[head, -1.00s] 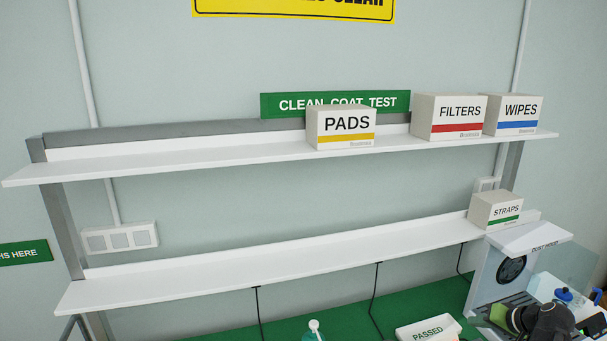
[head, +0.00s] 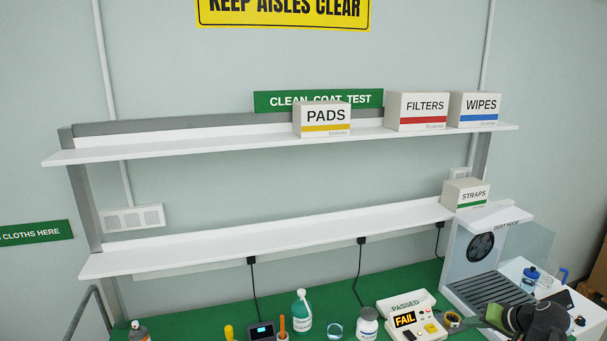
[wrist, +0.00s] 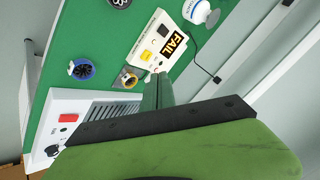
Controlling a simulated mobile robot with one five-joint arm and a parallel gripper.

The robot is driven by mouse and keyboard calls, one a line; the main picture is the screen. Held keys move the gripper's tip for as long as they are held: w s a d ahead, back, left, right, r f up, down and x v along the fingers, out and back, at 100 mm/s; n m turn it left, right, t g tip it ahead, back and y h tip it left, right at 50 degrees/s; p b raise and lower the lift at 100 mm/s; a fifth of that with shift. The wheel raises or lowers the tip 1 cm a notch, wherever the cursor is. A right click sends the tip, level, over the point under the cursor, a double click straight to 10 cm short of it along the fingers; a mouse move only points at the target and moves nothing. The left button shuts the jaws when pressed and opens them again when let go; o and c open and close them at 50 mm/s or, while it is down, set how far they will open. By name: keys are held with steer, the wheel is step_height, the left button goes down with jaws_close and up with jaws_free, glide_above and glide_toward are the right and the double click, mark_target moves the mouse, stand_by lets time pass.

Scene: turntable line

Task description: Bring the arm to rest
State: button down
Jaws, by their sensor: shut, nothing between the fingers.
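My gripper (head: 492,314) shows at the lower right of the head view, a dark body with a green part pointing left, in front of the dust hood. In the wrist view my gripper (wrist: 158,82) is shut with nothing between the fingers. Its green fingers and dark bar fill the lower part of that picture. Beyond the tips is the tester (wrist: 158,42) with its FAIL display, which is also in the head view (head: 412,318). The rest of my arm is mostly cut off by the frame.
The dust hood (head: 466,243) stands at the bench's right, beside a roll of tape (head: 453,319). A green bottle (head: 301,312) and white jar (head: 367,324) stand on the green bench. Boxes stand on the upper shelf (head: 200,143); the lower shelf (head: 250,240) is bare left of the STRAPS box.

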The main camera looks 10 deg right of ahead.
steer(key=w+a+f+n+g+b, duration=0.1)
steer(key=a+f, duration=0.3)
steer(key=a, duration=0.7)
steer(key=w+a+f+n+g+b, duration=0.2)
steer(key=w+a+f+g+b, duration=0.1)
steer(key=a, duration=0.9)
steer(key=w+a+f+n+g+b, duration=0.2)
steer(key=a+f, duration=0.5)
steer(key=a, duration=0.5)
steer(key=shift+w+f+g+b, duration=0.25)
steer(key=shift+w+g+b, duration=0.4)
steer(key=shift+b, duration=0.1)
steer(key=shift+n+g+h, duration=0.65)
steer(key=shift+n+h, duration=0.05)
steer(key=shift+n, duration=0.1)
steer(key=a+f, duration=0.1)
steer(key=a, duration=0.2)
steer(key=s+a+b, duration=0.1)
steer(key=a, duration=0.2)
steer(key=s+a+f+b, duration=0.1)
steer(key=a, duration=0.2)
steer(key=shift+s+a+f, duration=0.25)
steer(key=shift+a+f, duration=0.1)
steer(key=shift+a, duration=0.05)
steer(key=shift+s+a, duration=0.15)
steer(key=shift+a, duration=0.25)
steer(key=shift+d, duration=0.1)
